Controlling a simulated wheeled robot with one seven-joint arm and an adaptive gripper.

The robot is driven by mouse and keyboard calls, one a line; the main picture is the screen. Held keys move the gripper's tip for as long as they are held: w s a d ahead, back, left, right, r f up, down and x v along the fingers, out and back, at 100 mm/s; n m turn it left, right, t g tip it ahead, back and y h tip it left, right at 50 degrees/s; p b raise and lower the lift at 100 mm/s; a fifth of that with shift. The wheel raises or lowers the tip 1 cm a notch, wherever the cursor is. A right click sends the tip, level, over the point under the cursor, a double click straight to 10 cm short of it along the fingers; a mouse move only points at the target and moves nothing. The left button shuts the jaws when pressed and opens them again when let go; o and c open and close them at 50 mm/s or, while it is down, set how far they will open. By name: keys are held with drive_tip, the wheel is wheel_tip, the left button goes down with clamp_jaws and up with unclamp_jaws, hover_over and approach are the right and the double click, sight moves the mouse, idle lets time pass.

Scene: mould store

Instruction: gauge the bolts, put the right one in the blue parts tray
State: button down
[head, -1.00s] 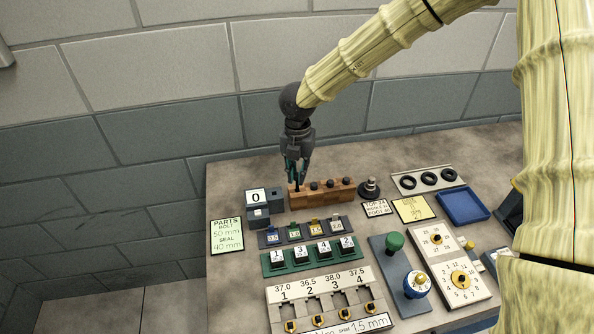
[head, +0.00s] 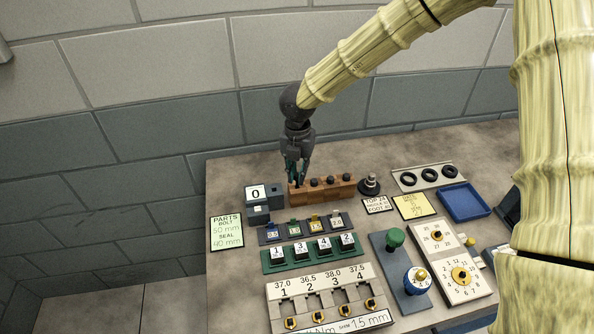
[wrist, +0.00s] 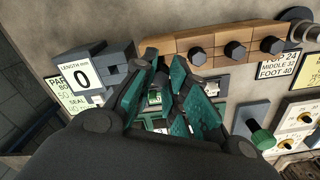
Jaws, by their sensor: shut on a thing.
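A wooden rack (head: 325,193) holds a row of dark bolts; three heads show clear of my gripper, one of them the right-hand bolt (head: 347,178). My gripper (head: 297,178) points down at the rack's left end, shut on the leftmost bolt, which its fingers mostly hide. In the wrist view the green finger pads (wrist: 172,95) meet at that end of the rack. The length gauge (head: 257,196), left of the rack, reads 0. The blue parts tray (head: 465,203) at the right looks empty. The parts card (head: 227,233) reads bolt 50 mm, seal 40 mm.
Black rings (head: 429,175) lie on a plate behind the blue tray. A dark round post (head: 370,185) stands right of the rack. In front are small labelled blocks (head: 312,248), a numbered fixture (head: 325,295) and a green-knobbed device (head: 394,240).

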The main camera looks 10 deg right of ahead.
sight(297, 180)
drive_tip(key=shift+f+b, duration=0.6)
drive_tip(key=shift+f, duration=1.1)
idle(0.6)
drive_tip(key=c, duration=1.3)
unclamp_jaws()
drive_tip(key=shift+c, duration=0.2)
drive_tip(key=o, duration=0.4)
drive_tip(key=shift+r+p, duration=3)
drive_tip(key=shift+r, duration=0.75)
